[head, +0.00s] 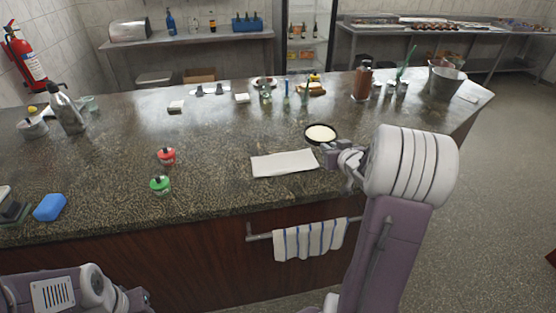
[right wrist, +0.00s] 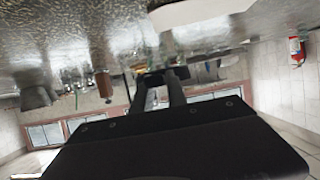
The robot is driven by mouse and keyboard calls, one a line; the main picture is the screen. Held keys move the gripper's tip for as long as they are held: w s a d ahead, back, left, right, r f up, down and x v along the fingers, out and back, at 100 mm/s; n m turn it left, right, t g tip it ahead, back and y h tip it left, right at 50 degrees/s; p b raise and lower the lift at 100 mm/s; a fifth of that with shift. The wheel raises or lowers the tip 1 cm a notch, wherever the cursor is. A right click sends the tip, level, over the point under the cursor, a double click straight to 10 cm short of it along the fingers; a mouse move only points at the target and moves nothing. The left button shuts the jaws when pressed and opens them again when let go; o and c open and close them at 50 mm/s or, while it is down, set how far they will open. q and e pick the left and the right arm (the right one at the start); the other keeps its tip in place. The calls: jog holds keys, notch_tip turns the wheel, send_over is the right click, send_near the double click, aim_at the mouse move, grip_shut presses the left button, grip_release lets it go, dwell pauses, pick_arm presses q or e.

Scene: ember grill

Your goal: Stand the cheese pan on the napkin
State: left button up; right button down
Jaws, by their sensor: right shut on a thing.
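The cheese pan (head: 321,133) is a small round dark pan with a pale, creamy filling. In the head view it is just behind the right end of the white napkin (head: 284,163), which lies flat on the counter. My right gripper (head: 330,151) is at the pan's near side, shut on what appears to be its handle; the grip itself is mostly hidden. I cannot tell whether the pan touches the counter. In the right wrist view the closed fingers (right wrist: 162,76) show, and a pale flat patch, probably the napkin (right wrist: 200,14), is at the top. My left gripper (head: 138,299) is low at the left, partly cut off.
A blue sponge (head: 50,207) lies farther left. Glasses, a brown bottle (head: 362,82) and a metal bucket (head: 447,83) stand behind. A striped towel (head: 310,240) hangs in front.

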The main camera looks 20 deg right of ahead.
aim_at(290, 179)
jog(key=shift+f, duration=0.1)
jog(key=w+a+f+b, duration=0.1)
jog(key=a, duration=0.1)
jog(key=a+f+b, duration=0.1)
jog(key=a, duration=0.1)
jog(key=w+a+f+b, duration=0.1)
jog(key=a, duration=0.1)
jog(key=shift+w+a+f, duration=0.25)
jog(key=shift+w+f, duration=0.05)
jog(key=shift+w, duration=0.05)
jog(key=a+f, duration=0.1)
jog(key=w+a, duration=0.1)
jog(key=w+a+f, duration=0.1)
jog(key=a, duration=0.1)
jog(key=shift+w+f+b, duration=0.1)
jog(key=shift+f+b, duration=0.2)
jog(key=shift+f, duration=0.05)
jog(key=shift+w+a+f, duration=0.1)
jog(key=shift+a, duration=0.2)
notch_tip(290, 179, down, 4)
jog(key=shift+r+b, duration=0.1)
jog(key=shift+b, duration=0.25)
jog(key=shift+d, duration=0.1)
